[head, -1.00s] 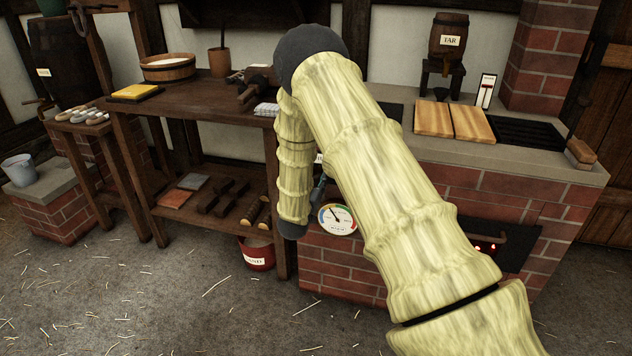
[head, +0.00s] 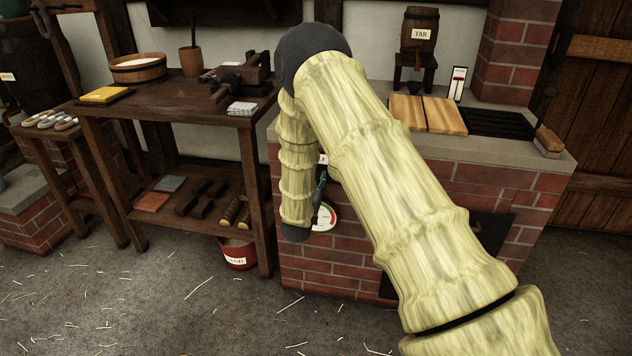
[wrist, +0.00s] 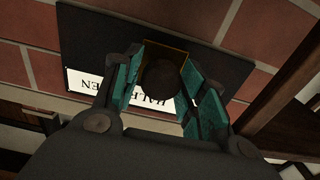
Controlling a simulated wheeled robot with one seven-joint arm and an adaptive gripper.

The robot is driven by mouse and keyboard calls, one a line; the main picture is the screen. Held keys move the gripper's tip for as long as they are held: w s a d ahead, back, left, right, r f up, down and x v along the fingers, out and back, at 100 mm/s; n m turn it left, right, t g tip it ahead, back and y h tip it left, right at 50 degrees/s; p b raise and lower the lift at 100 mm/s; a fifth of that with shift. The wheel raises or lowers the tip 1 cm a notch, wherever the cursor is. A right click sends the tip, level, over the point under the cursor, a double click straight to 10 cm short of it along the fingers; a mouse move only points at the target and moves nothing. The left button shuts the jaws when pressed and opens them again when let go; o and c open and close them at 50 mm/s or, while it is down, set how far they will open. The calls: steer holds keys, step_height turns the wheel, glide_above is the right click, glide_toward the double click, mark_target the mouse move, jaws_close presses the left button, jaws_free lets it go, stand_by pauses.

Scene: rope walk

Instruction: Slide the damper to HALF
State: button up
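The damper's dark round knob (wrist: 163,80) stands in front of a brass-edged piece (wrist: 180,53) on a dark plate (wrist: 90,42) fixed to brick. In the head view my gripper (head: 320,190) is at the stove front, and my arm hides the damper.
A round gauge (head: 327,217) is just below my gripper on the brick stove (head: 340,262). A wooden workbench (head: 180,112) stands close on the left, with a red bucket (head: 238,254) beneath it. Open floor lies in front.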

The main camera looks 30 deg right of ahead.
steer(key=shift+o, duration=0.2)
steer(key=shift+s, duration=0.1)
steer(key=v, duration=1.2)
steer(key=shift+f, duration=0.1)
steer(key=s+a+f+n+g+y, duration=0.3)
steer(key=s+f+y, duration=0.1)
steer(key=s+f, duration=0.7)
steer(key=s+a+f+n+g+y, duration=0.2)
steer(key=s+a+f+g+y, duration=0.15)
steer(key=s+f, duration=0.75)
steer(key=s+a+f+n+g+y, duration=0.1)
steer(key=s+a+f+g+y, duration=0.2)
steer(key=s+f, duration=0.55)
steer(key=s+a+n+g+y, duration=0.1)
steer(key=s+g, duration=0.1)
steer(key=s, duration=0.6)
steer(key=s+a+n+g, duration=0.1)
steer(key=s+a+g, duration=0.15)
steer(key=s, duration=0.55)
step_height(320, 180, up, 19)
steer(key=p, duration=1.8)
steer(key=shift+w+d+r+p, duration=0.2)
steer(key=shift+w+d+p, duration=0.1)
steer(key=shift+p, duration=0.1)
